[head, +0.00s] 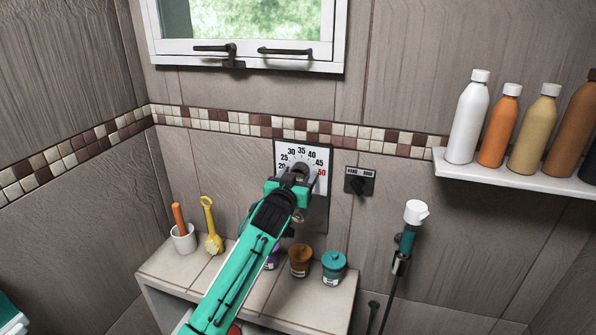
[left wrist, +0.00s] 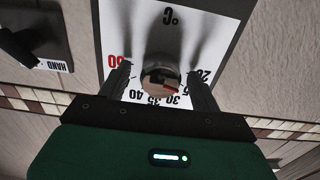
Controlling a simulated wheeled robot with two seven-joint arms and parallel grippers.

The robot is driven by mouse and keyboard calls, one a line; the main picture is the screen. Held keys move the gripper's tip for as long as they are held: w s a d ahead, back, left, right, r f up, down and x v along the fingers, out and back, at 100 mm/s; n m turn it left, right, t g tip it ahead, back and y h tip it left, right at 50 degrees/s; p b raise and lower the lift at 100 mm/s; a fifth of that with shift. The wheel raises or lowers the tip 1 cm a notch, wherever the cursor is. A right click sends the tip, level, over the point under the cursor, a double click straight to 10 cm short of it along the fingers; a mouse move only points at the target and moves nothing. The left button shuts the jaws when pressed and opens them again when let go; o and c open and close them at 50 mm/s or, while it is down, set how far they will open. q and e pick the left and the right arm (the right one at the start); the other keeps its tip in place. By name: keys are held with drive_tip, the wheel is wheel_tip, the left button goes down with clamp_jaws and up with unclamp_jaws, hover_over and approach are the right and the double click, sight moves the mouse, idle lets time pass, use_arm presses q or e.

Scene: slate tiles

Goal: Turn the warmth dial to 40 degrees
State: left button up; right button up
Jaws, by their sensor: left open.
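The warmth dial is a white plate (head: 319,157) on the tiled wall, marked from 20 to a red 50, with 40 right of the top. Its round knob (left wrist: 160,78) shows in the left wrist view, where the scale appears upside down. A red mark on the knob face lies on its lower right, towards the 25 to 30 side. My left gripper (head: 294,180) is at the dial and covers its lower part in the head view. Its fingers (left wrist: 160,88) are open, one on either side of the knob, with gaps visible. My right gripper is not in view.
A dark hand/hose switch (head: 359,181) is right of the dial, with a hand shower (head: 411,228) below. Jars (head: 333,268), a cup (head: 184,239) and a yellow brush (head: 213,240) stand on the tiled bench (head: 172,262). Bottles stand on a shelf (head: 515,179) at right.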

use_arm(q)
drive_tip(key=shift+w, duration=0.1)
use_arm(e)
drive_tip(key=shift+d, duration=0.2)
use_arm(q)
drive_tip(key=c, duration=1)
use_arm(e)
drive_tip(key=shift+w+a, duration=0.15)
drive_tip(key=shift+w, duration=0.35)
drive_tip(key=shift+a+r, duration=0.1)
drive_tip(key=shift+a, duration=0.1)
